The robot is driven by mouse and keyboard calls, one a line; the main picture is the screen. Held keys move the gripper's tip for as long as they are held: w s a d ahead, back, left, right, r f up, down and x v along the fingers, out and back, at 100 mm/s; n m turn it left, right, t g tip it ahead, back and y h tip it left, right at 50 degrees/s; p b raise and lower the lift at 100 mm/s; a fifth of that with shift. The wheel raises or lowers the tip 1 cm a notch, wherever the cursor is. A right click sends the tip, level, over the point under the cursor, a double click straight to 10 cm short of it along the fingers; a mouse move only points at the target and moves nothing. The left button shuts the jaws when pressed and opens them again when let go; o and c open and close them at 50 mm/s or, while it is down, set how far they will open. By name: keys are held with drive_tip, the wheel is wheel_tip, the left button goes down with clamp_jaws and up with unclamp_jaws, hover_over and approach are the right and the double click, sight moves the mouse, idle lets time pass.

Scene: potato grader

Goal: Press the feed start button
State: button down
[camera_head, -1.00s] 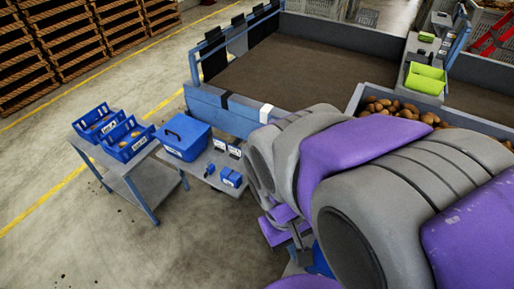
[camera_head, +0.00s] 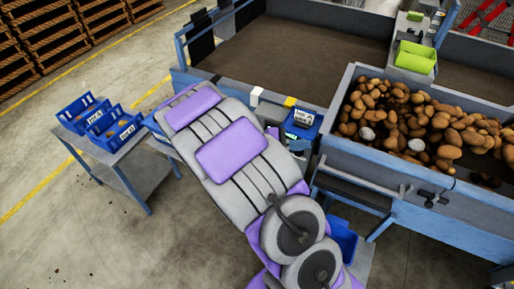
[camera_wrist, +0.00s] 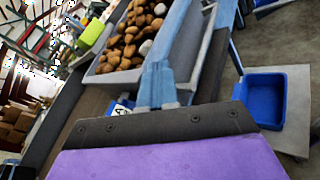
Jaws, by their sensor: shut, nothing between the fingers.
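I cannot make out a feed start button in either view. My gripper (camera_wrist: 165,125) shows at the bottom of the wrist view as a dark edged plate with screws above a purple body, shut and empty. In the head view my grey and purple arm crosses the middle, and the gripper end cannot be made out. A blue item with white labels (camera_head: 303,119) sits beside the arm, near the potato bin's left corner. A white label (camera_wrist: 120,110) also shows just beyond the gripper in the wrist view. Whatever lies behind the arm is hidden.
A grey bin of potatoes (camera_head: 350,135) stands at right. Blue crates (camera_head: 118,143) stand on a metal table at left. A blue tub (camera_wrist: 262,100) is right of the gripper.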

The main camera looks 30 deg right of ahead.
drive_tip(key=w+a+f+n+t+h, duration=0.25)
drive_tip(key=w+f+n+t, duration=0.55)
drive_tip(key=w+f, duration=0.4)
drive_tip(key=w+a+f+n+t+y, duration=0.2)
drive_tip(key=w+a+f+n+t, duration=0.1)
drive_tip(key=f, duration=0.5)
drive_tip(key=w+a+f+n+t+y+b, duration=0.1)
drive_tip(key=w+a+f+n+t, duration=0.2)
drive_tip(key=f, duration=0.6)
drive_tip(key=a+n+t, duration=0.1)
drive_tip(key=a+n, duration=0.1)
drive_tip(key=shift+a+n+y, duration=0.3)
drive_tip(key=shift+a+y, duration=0.05)
drive_tip(key=shift+a, duration=0.05)
drive_tip(key=shift+w+a, duration=0.1)
drive_tip(key=shift+w, duration=0.05)
drive_tip(key=b+x, duration=0.4)
drive_tip(key=x, duration=1)
drive_tip(key=shift+r, duration=0.15)
drive_tip(key=shift+w, duration=0.1)
